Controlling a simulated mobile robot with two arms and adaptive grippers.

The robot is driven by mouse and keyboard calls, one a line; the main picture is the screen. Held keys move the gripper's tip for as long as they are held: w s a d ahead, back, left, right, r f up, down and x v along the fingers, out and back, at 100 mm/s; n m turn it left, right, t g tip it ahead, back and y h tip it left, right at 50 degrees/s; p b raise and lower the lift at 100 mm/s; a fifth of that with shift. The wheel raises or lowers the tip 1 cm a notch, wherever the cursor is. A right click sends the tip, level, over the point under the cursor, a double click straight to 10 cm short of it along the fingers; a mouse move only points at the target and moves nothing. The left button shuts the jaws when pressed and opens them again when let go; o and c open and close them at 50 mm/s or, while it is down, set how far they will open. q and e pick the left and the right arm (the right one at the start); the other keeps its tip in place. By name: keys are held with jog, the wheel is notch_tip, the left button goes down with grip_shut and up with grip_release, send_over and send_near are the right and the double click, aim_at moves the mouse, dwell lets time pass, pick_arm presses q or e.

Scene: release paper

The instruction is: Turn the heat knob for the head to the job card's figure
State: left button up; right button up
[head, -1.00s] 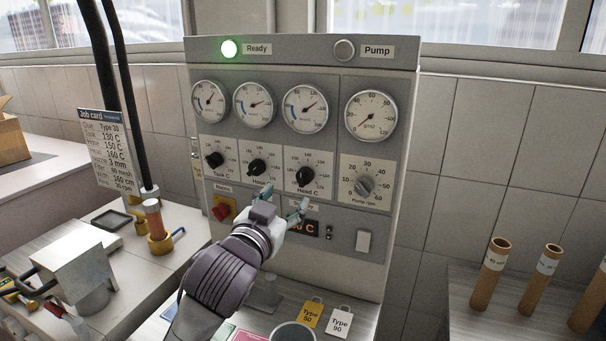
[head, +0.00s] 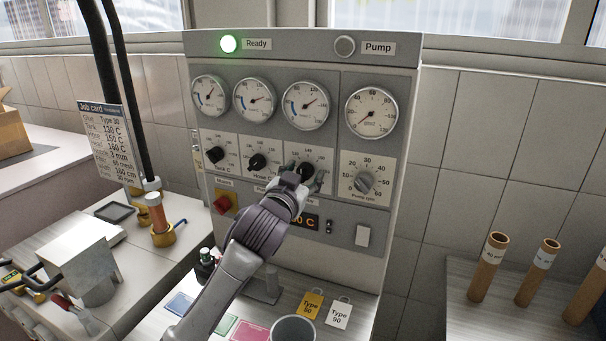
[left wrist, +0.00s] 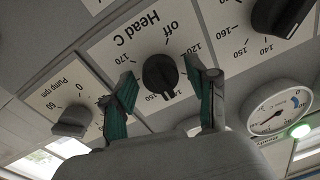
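The black Head C knob (left wrist: 159,75) sits on its white dial plate; its pointer is toward the 150 side, exact setting unclear. In the head view the knob (head: 306,171) is partly hidden by my left gripper (head: 304,182). In the left wrist view my left gripper (left wrist: 160,72) is open, one green-padded finger on each side of the knob, with gaps visible. The job card (head: 105,145) hangs at left; it appears to read Tank 130 C, Hose 150 C, Head 160 C. An orange display (head: 305,221) is partly covered by my arm. My right gripper is out of view.
The Hose C knob (head: 257,162) and Tank C knob (head: 214,154) are to the left, the pump knob (head: 364,182) to the right. A red mains switch (head: 223,202) and a white switch (head: 363,236) are lower. A cup (head: 293,331) stands below on the bench.

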pick_arm(q)
jog(key=c, duration=0.9)
jog(key=shift+m, duration=0.4)
jog(key=m+p, duration=0.1)
jog(key=m, duration=0.2)
jog(key=shift+p, duration=0.4)
jog(key=m+p, duration=0.1)
jog(key=m, duration=0.3)
jog(key=shift+m+p, duration=0.4)
jog(key=m+p, duration=0.2)
jog(key=m, duration=0.3)
jog(key=shift+m+h, duration=0.3)
jog(key=shift+h, duration=0.1)
jog(key=shift+a+f+m+p, duration=0.1)
jog(key=shift+m+p, duration=0.75)
jog(key=shift+m, duration=1.15)
jog(key=o, duration=1.1)
